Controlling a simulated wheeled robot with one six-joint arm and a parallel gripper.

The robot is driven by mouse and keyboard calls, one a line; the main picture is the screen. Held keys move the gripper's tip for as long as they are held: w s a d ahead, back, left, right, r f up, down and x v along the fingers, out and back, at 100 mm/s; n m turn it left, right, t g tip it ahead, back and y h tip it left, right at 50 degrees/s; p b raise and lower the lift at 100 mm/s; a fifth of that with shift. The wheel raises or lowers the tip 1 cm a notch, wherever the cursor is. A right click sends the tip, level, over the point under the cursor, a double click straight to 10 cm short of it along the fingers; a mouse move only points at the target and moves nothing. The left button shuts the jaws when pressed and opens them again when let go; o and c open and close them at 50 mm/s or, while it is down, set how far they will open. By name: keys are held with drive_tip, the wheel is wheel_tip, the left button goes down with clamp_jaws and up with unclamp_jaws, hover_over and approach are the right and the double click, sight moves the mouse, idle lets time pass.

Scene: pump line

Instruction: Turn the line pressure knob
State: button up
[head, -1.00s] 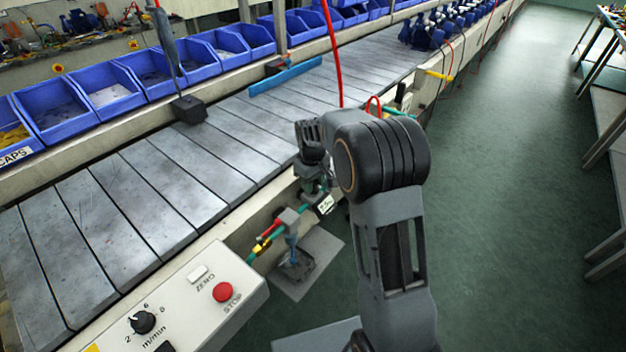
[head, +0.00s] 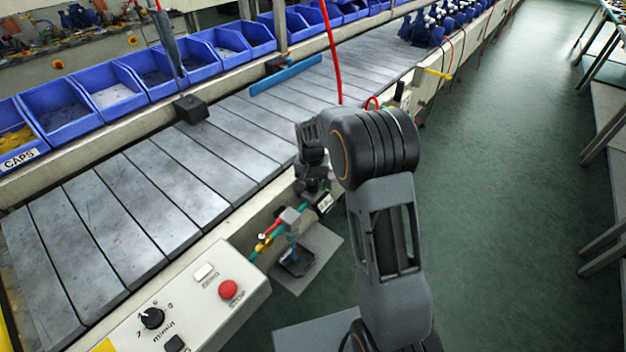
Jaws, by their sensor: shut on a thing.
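My gripper (head: 314,188) points down at the front side of the conveyor, at a small air-line fitting. Its jaws are shut on what appears to be the line pressure knob, which the jaws and wrist mostly hide. A small white label or display (head: 325,202) sits just below and right of the jaws. Left of them is a grey block (head: 290,215) in the line, with red, yellow and green pipe pieces (head: 266,238). A blue part hangs below the block. The knob's marking cannot be read.
A control panel (head: 190,305) at the lower left has a black m/min dial (head: 151,318) and a red stop button (head: 228,289). The slatted conveyor (head: 150,200) runs beside the line. Blue bins (head: 110,88) stand behind it. The green floor (head: 500,200) to the right is clear.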

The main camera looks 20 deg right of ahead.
sight(312, 181)
drive_tip(key=shift+m, duration=1.1)
drive_tip(key=o, duration=0.9)
wheel_tip(312, 181, up, 14)
drive_tip(key=shift+w+a+f+p, duration=0.1)
drive_tip(key=shift+w+p, duration=0.05)
drive_tip(key=shift+p, duration=0.8)
